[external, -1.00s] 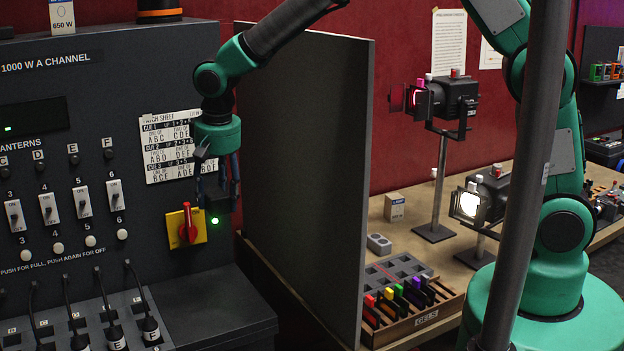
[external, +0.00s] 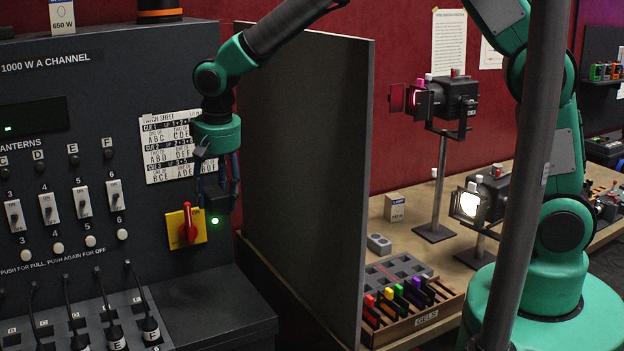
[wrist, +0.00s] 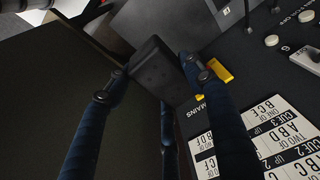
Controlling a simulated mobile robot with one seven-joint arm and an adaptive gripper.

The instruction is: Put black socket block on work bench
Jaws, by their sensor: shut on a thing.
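My gripper (wrist: 155,75) is shut on the black socket block (wrist: 150,68), a dark box with small holes in its face, held between the two blue-black fingers. The block is dark and hard to make out there among the fingers. The wooden work bench (external: 400,222) is at the right, beyond a tall grey partition.
The grey partition (external: 305,180) stands between my gripper and the bench. On the bench are two lanterns on stands (external: 455,100), a small carton (external: 394,207), a grey socketed tray (external: 390,270) and a gel rack (external: 415,315). A dark ledge (external: 210,310) lies below the panel.

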